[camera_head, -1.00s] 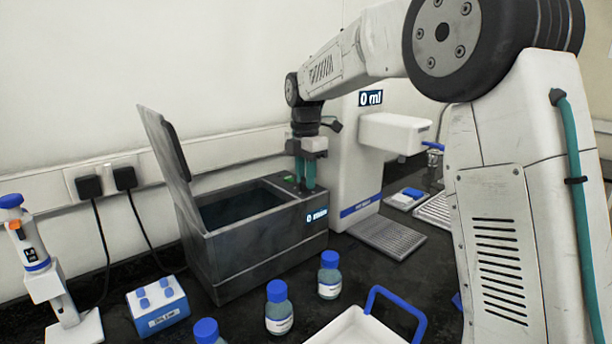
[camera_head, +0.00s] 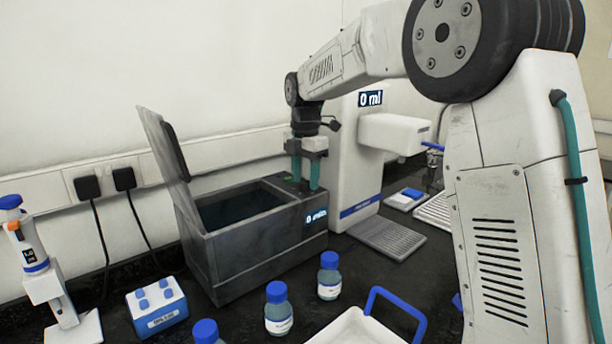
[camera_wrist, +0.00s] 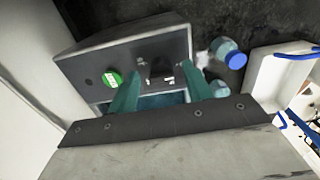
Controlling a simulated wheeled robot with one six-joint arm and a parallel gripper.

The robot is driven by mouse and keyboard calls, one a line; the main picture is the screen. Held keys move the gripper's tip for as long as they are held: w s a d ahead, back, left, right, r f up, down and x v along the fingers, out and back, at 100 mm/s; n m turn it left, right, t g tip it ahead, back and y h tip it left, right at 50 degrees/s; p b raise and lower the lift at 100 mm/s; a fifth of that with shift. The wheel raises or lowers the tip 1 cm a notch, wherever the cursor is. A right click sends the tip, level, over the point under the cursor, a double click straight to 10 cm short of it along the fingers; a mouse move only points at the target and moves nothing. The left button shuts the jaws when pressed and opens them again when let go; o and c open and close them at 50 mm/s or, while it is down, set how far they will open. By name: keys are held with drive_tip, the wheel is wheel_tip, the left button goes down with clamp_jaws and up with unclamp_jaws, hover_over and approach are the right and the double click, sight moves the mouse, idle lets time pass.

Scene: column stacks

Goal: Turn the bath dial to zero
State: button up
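The bath is a dark grey box (camera_head: 235,262) with its lid (camera_head: 165,143) raised; its front display reads what looks like "0 min" (camera_head: 316,217). In the wrist view, its top panel (camera_wrist: 95,62) carries a green button (camera_wrist: 112,79) and a dark raised piece with white marks (camera_wrist: 157,71), which looks like the dial. My gripper (camera_head: 305,187) is over the panel's back right part, pointing down. In the wrist view my gripper (camera_wrist: 160,72) is open, its teal fingers apart on either side of the dark piece. I cannot tell whether they touch it.
A white dispenser (camera_head: 358,150) showing "0 ml" stands close right of the bath. Blue-capped bottles (camera_head: 329,276) and a white tray (camera_head: 355,328) with a blue handle are in front. A blue-and-white block (camera_head: 157,306) and a pipette stand (camera_head: 48,285) are at left.

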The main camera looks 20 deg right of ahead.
wheel_tip(320, 180, up, 8)
drive_tip(key=shift+f, duration=0.1)
idle(0.4)
idle(0.4)
